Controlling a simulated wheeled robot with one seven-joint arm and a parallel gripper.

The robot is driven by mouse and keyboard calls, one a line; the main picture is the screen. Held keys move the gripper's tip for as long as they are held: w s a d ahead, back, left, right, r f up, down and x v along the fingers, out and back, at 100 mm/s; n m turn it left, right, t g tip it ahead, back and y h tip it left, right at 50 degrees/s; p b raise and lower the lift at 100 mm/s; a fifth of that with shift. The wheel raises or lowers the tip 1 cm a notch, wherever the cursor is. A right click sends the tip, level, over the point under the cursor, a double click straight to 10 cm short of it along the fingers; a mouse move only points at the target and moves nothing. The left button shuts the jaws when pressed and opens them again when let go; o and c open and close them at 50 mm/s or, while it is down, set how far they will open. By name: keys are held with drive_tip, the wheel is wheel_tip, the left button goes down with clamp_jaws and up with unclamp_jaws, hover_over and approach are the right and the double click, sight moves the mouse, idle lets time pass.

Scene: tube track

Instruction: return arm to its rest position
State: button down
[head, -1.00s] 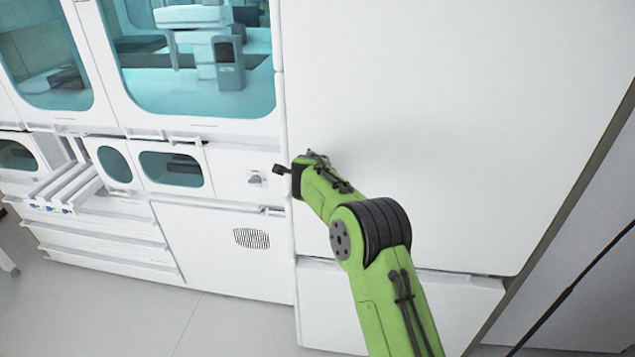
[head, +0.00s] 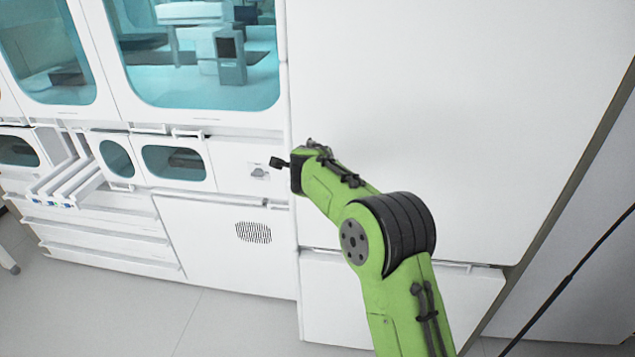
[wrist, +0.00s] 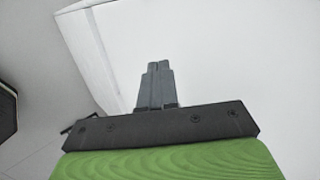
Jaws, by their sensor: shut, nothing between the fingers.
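My green arm reaches up from the bottom of the head view, bends at a black-banded elbow and points up and left. My gripper (head: 279,163) shows as a small dark shape at the arm's end, in front of the white cabinet front. In the wrist view my gripper (wrist: 157,70) has its two grey fingers together, with nothing between them. Part of the gripper is hidden behind the arm's end in the head view.
A tall white cabinet panel (head: 450,110) stands close behind the arm. To the left is a white machine with teal windows (head: 200,60) and a rack of tubes (head: 70,180) at its lower left. Grey floor (head: 90,310) is clear at the lower left.

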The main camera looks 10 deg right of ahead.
drive_tip(key=s+d+r+n, duration=0.2)
drive_tip(key=s+r+n, duration=0.15)
drive_tip(key=s, duration=0.45)
drive_tip(key=s+d+r+n+g, duration=0.1)
drive_tip(key=s+d+r+n, duration=0.2)
drive_tip(key=s, duration=0.5)
drive_tip(key=s+d+r+n, duration=0.1)
drive_tip(key=s+r+n, duration=0.35)
drive_tip(key=s, duration=0.35)
drive_tip(key=s+d+f+n+g, duration=0.1)
drive_tip(key=s+f+n, duration=0.2)
drive_tip(key=s, duration=0.8)
drive_tip(key=s+d+f+n+g+y, duration=0.1)
drive_tip(key=s+f+n, duration=0.3)
drive_tip(key=s, duration=0.7)
drive_tip(key=shift+f+n+g+b, duration=0.2)
drive_tip(key=shift+n+g+b, duration=0.1)
drive_tip(key=shift+n, duration=0.5)
drive_tip(key=shift+d, duration=0.1)
